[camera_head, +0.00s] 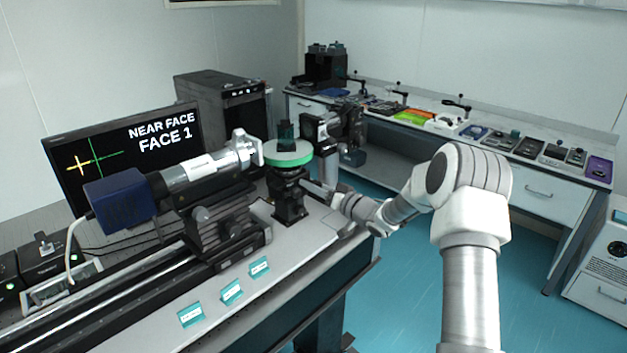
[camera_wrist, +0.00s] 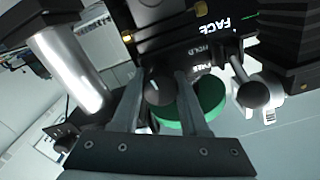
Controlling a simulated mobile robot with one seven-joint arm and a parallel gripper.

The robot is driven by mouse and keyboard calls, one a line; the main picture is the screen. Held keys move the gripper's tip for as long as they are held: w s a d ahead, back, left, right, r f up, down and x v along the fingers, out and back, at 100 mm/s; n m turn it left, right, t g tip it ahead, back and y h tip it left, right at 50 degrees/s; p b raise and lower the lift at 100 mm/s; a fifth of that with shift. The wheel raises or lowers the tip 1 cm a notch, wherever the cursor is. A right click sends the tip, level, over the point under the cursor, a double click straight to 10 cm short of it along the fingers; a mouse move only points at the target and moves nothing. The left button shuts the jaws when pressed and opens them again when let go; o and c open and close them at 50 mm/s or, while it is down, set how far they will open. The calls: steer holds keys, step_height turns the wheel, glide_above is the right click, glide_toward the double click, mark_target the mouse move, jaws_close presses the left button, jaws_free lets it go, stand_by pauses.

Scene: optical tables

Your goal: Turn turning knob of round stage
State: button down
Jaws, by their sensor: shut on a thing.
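The round stage (camera_head: 288,154) has a green-rimmed disc on a black post mount on the optical table. A small dark block (camera_head: 286,133) stands on top of it. In the wrist view its green disc (camera_wrist: 205,102) shows behind my fingers. My gripper (camera_head: 304,184) reaches in from the right, just below the disc, at the mount. In the wrist view my gripper (camera_wrist: 161,76) is shut on a dark rounded knob (camera_wrist: 160,88), which sits between the two fingers. The exact finger contact is hard to see in the head view.
A tube instrument (camera_head: 205,167) with a blue end stands left of the stage on a rail. A monitor (camera_head: 125,150) reading "NEAR FACE FACE 1" is behind it. Another black device (camera_head: 335,130) stands right behind the stage. Small teal labels (camera_head: 232,291) lie along the table front.

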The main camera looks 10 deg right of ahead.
steer(key=shift+m+p, duration=0.6)
steer(key=shift+m, duration=0.7)
steer(key=shift+c, duration=2.1)
jaws_free()
steer(key=v, duration=1.7)
steer(key=shift+s+b, duration=0.2)
steer(key=shift+b, duration=0.25)
steer(key=shift+d, duration=0.1)
